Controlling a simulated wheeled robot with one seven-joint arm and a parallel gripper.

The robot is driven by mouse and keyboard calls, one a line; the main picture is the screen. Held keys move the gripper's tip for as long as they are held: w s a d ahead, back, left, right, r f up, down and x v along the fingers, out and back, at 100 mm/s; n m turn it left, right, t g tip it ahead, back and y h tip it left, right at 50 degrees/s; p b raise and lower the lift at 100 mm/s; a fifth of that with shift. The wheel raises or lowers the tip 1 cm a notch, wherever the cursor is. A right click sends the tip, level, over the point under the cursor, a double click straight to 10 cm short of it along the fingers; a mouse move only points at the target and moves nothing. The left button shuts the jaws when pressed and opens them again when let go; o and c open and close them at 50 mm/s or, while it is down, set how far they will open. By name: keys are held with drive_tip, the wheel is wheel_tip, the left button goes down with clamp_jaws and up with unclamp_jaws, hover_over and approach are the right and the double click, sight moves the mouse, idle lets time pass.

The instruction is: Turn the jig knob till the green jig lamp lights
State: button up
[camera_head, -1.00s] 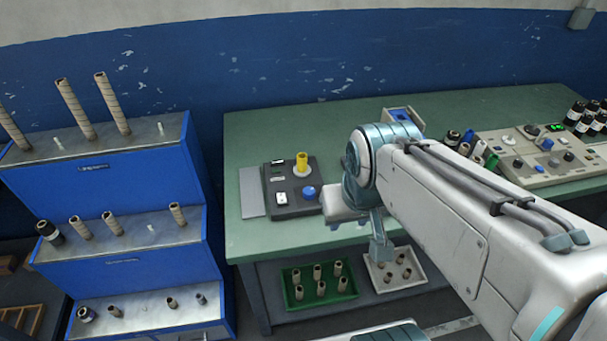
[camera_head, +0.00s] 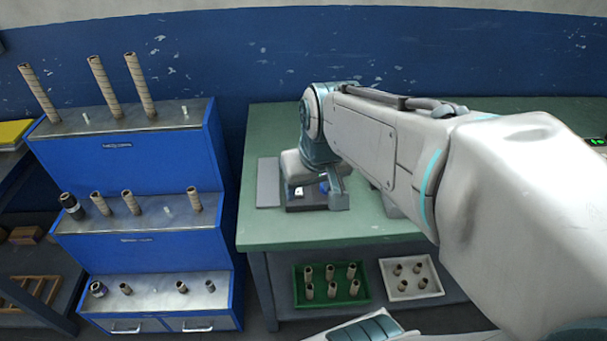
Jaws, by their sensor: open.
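The dark jig box (camera_head: 305,207) sits on the green bench, mostly covered by my arm. Its blue knob (camera_head: 324,187) shows only in part, beside my gripper. A small white switch (camera_head: 298,191) shows to the left of the knob. The yellow post and any jig lamp are hidden behind my arm, so I cannot tell whether the lamp is lit. My gripper (camera_head: 338,190) is open, at the right part of the jig and close to the knob. I cannot tell whether it touches the knob.
A grey plate (camera_head: 268,183) lies left of the jig. A blue stepped rack (camera_head: 150,203) with cardboard tubes stands at the left. Below the bench are a green tray (camera_head: 333,298) and a white tray (camera_head: 412,293). The bench's front left (camera_head: 290,232) is clear.

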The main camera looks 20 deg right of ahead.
drive_tip(key=w+d+f+m+b, duration=0.1)
drive_tip(key=w+d+f+b, duration=0.9)
drive_tip(key=w+d, duration=0.4)
drive_tip(key=shift+t+h, duration=0.3)
drive_tip(key=shift+h, duration=0.1)
drive_tip(key=x, duration=0.9)
drive_tip(key=a+x, duration=0.1)
drive_tip(key=x, duration=0.4)
drive_tip(key=shift+w+f, duration=0.25)
drive_tip(key=c, duration=1)
